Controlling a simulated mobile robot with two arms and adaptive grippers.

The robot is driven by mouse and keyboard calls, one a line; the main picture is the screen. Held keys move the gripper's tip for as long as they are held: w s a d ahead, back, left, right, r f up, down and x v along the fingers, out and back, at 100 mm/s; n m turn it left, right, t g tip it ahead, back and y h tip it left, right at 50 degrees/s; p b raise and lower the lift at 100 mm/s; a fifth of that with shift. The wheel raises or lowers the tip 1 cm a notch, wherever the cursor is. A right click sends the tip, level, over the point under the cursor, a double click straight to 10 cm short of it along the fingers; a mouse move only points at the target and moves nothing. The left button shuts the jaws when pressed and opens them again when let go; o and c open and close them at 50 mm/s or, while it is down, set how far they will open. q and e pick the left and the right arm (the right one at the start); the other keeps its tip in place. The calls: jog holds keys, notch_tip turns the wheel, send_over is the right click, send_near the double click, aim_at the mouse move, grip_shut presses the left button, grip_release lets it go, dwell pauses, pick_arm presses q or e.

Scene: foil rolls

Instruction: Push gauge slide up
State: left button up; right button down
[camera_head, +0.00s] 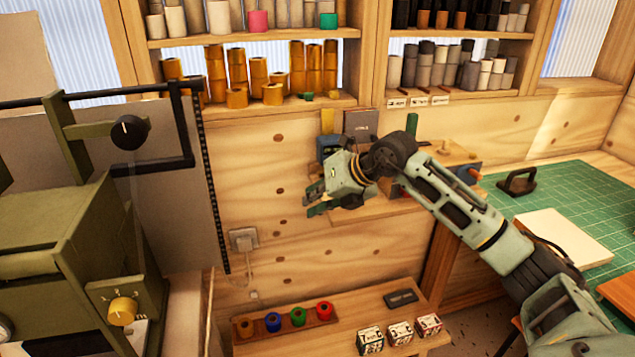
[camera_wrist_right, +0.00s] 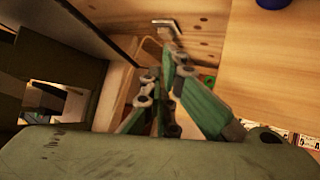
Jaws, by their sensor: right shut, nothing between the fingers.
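A green machine (camera_head: 50,235) stands at the left in the head view. A black vertical strip with fine marks (camera_head: 213,195) runs down the right edge of its grey plate (camera_head: 150,170), below a black bracket (camera_head: 185,125). I cannot make out for certain which part is the gauge slide. My right gripper (camera_head: 314,200) is in mid-air to the right of the strip, in front of the wooden wall and apart from the machine. It is shut and empty, pointing left. Its fingers also show in the wrist view (camera_wrist_right: 172,65). My left gripper is not in view.
A round black knob (camera_head: 130,132) and a yellow dial (camera_head: 122,311) are on the machine. A low shelf holds several coloured rolls (camera_head: 298,317) and printed boxes (camera_head: 400,333). A green mat (camera_head: 590,190) lies at the right.

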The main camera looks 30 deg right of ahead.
aim_at(332, 152)
jog(key=d+r+m+h, duration=0.1)
jog(key=d+r+h, duration=0.45)
jog(key=d, duration=0.45)
jog(key=p+x, duration=0.1)
jog(key=x, duration=0.1)
jog(key=p+x, duration=0.1)
jog(key=x, duration=0.2)
jog(key=p+x, duration=0.1)
jog(key=x, duration=0.1)
jog(key=shift+w+a+f, duration=0.15)
jog(key=shift+a, duration=0.05)
jog(key=shift+x, duration=0.85)
jog(key=shift+f, duration=0.1)
notch_tip(332, 152, up, 8)
jog(key=p, duration=0.2)
jog(key=shift+f, duration=0.2)
jog(key=shift+r, duration=0.1)
